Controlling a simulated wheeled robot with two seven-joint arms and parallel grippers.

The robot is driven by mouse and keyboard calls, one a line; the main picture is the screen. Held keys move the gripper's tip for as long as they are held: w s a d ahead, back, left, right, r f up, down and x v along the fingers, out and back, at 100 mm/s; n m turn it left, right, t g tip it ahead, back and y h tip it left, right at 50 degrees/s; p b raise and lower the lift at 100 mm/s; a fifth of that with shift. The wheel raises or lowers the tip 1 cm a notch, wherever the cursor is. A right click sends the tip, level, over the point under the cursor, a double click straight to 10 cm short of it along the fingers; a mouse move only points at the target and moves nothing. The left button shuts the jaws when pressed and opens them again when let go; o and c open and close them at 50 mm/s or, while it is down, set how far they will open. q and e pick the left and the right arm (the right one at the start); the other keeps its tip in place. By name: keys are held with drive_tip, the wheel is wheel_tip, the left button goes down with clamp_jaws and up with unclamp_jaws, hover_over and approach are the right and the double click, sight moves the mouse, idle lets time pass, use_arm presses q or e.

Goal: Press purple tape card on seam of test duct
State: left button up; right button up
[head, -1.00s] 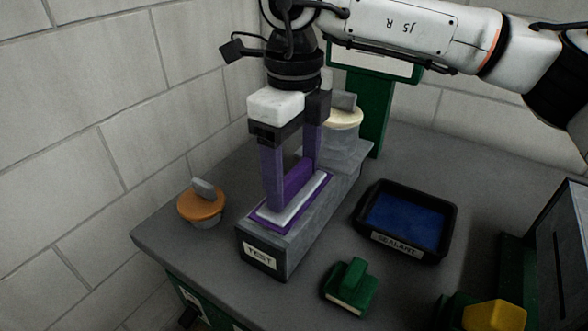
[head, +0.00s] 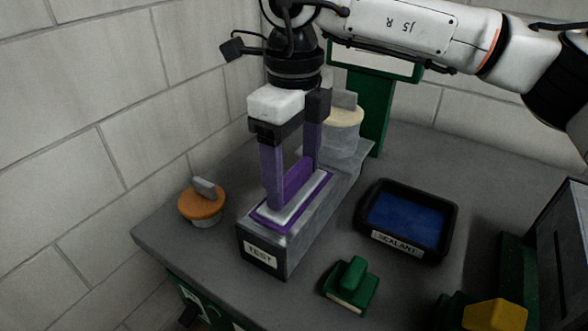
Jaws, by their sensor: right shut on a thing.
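The test duct (head: 310,236) is a long grey box with a "TEST" label on its near end, lying on the grey table. The purple tape card (head: 262,222) lies along its top, with a pale strip and an upright purple grip. My right gripper (head: 292,190) points straight down over the duct and is shut on the card's grip. The card appears flat against the duct top; the seam is hidden under it. My left gripper is not in view.
An orange-lidded pot (head: 201,203) stands left of the duct. A cream-lidded clear jar (head: 342,135) is at its far end. A black tray of blue sealant (head: 451,222) and a green-handled block (head: 351,287) lie to the right. A yellow-topped thing (head: 495,314) is at lower right.

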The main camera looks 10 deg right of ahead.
sight(294, 171)
drive_tip(key=shift+f+b, duration=0.35)
drive_tip(key=shift+f, duration=0.1)
drive_tip(key=shift+s+f, duration=0.1)
drive_tip(key=shift+f, duration=0.1)
idle(1.1)
drive_tip(key=shift+r, duration=0.1)
drive_tip(key=shift+r+p, duration=2.75)
drive_tip(key=shift+r, duration=1.4)
